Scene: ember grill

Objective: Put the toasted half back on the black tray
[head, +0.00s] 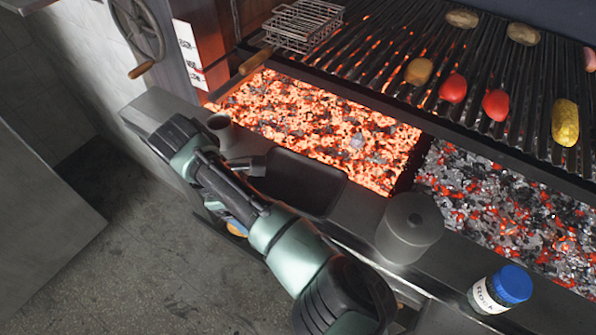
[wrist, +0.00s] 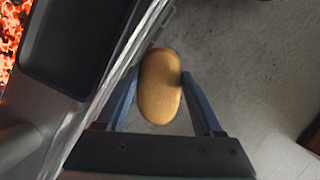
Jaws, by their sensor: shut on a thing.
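The toasted half (wrist: 160,88) is a golden-brown oval between the blue fingers of my gripper (wrist: 161,74) in the wrist view. My gripper is shut on it and holds it out past the counter's front edge, with the floor behind it. In the head view only a small part of the half (head: 236,230) shows below my arm, which hides most of the gripper. The black tray (head: 318,170) lies on the counter ledge in front of the glowing coals and looks empty where visible. In the wrist view the tray (wrist: 72,75) is at upper left, apart from the half.
Bright embers (head: 320,122) burn directly behind the tray. A grey cup (head: 221,128) stands to its left. A dark grey cylinder (head: 410,228) and a blue-lidded jar (head: 500,290) stand to its right. Potatoes and tomatoes (head: 453,88) lie on the grill. The floor is clear.

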